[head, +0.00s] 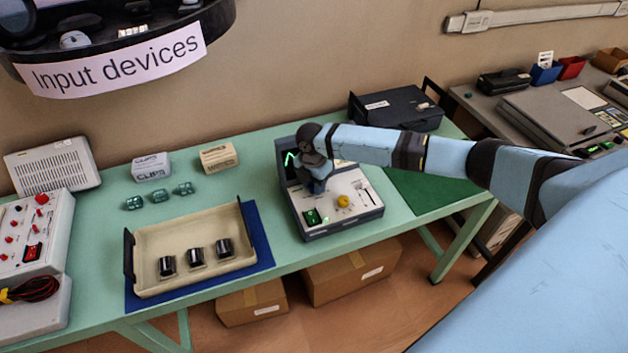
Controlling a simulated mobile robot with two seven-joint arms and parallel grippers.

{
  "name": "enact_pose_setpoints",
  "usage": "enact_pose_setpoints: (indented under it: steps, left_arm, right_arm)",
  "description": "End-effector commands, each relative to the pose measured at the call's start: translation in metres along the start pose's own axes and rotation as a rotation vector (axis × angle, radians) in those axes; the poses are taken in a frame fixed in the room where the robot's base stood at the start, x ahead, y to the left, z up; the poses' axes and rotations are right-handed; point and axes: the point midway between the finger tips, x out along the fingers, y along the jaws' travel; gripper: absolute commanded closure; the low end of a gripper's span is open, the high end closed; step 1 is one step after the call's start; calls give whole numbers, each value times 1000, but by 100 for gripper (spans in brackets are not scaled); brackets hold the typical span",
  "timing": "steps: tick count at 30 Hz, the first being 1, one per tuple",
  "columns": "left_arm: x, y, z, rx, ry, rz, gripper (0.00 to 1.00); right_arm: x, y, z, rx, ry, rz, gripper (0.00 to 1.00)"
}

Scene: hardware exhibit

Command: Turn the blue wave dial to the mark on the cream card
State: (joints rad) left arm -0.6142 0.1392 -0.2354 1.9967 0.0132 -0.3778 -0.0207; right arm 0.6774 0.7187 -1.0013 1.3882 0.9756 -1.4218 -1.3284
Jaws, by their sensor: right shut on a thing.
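The tabletop device (338,225) stands on the green table, with a sloped pale panel and a dark screen (290,160) showing a green trace. My right gripper (318,184) is over the upper left of the panel, pointing down, and is shut on the blue wave dial. The gripper and wrist hide nearly all of the dial, so its pointer cannot be read. I cannot make out the cream card or its mark; my arm covers part of the panel's top edge. My left gripper is not in view.
A yellow knob (343,201), a slider (365,194) and a lit green switch (313,217) sit close by on the panel. A cream tray (190,240) with three dark cylinders is to the left. A black case (395,110) stands behind.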

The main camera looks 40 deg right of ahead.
Motion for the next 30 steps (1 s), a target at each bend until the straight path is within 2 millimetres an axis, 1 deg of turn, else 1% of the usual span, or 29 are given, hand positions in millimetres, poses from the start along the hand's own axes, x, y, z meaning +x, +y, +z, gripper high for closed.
enact_pose_setpoints:
  steps: [8,20,21,22,23,30]
  left_arm:
    - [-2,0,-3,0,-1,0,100]
    - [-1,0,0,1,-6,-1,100]
    - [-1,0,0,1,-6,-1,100]
    - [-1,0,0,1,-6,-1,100]
    - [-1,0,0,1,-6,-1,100]
    - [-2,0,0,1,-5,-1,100]
  right_arm:
    - [0,0,-1,-68,-2,-1,91]
    - [1,0,-1,-75,-3,-1,91]
    - [1,0,-1,-75,-3,-1,65]
    - [1,0,-1,-75,-3,-1,58]
    - [1,0,-1,-75,-3,-1,57]
    - [0,0,0,-74,-3,0,57]
